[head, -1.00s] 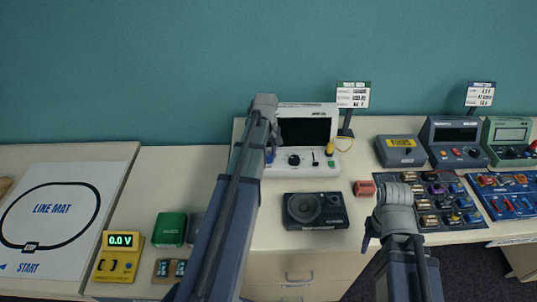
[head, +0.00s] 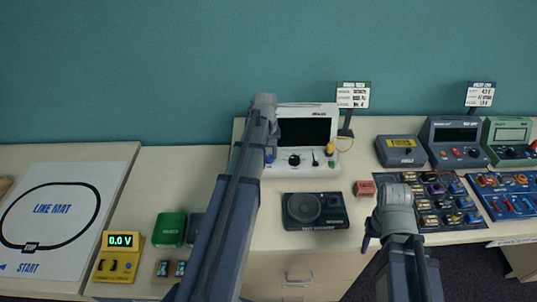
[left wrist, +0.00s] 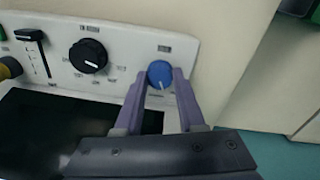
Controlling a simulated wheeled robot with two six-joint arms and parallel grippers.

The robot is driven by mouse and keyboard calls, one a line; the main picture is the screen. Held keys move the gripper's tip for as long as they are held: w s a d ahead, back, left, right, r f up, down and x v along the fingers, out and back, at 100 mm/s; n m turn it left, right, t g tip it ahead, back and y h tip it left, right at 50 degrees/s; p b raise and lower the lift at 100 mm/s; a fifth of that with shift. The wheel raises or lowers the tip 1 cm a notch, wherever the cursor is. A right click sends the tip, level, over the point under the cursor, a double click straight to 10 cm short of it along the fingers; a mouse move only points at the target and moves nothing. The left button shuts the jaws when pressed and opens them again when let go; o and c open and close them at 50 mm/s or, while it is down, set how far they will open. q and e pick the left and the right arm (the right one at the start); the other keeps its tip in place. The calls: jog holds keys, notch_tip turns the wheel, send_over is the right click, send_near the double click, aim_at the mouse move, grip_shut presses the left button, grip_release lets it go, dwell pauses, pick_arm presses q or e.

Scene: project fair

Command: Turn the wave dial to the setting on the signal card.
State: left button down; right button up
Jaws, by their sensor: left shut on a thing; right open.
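The white wave instrument (head: 325,170) stands on the bench with a dark screen and a row of controls. In the left wrist view, a blue dial (left wrist: 160,74) with a pale pointer line sits between the purple fingers of my left gripper (left wrist: 161,84), which is shut on it. The arm mostly hides this dial in the head view. A larger black dial (left wrist: 88,56) with printed labels around it is beside it. I cannot read which one is the wave dial. The signal card (head: 353,95) stands behind, too small to read. My right gripper (head: 371,232) is open, low right.
A dark speaker box (head: 331,222) lies in front of the instrument, with a small red block (head: 364,188) to its right. A yellow meter (head: 118,258) and green box (head: 171,229) are left of my arm. Parts trays and other instruments fill the right.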

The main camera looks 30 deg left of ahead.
aim_at(267, 156)
pick_arm(q)
jog(key=m, duration=0.4)
jog(key=shift+m, duration=0.4)
dwell(0.4)
jog(key=c, duration=0.5)
grip_release()
jog(key=r+p, duration=0.8)
jog(key=shift+a, duration=0.2)
jog(key=shift+f, duration=0.1)
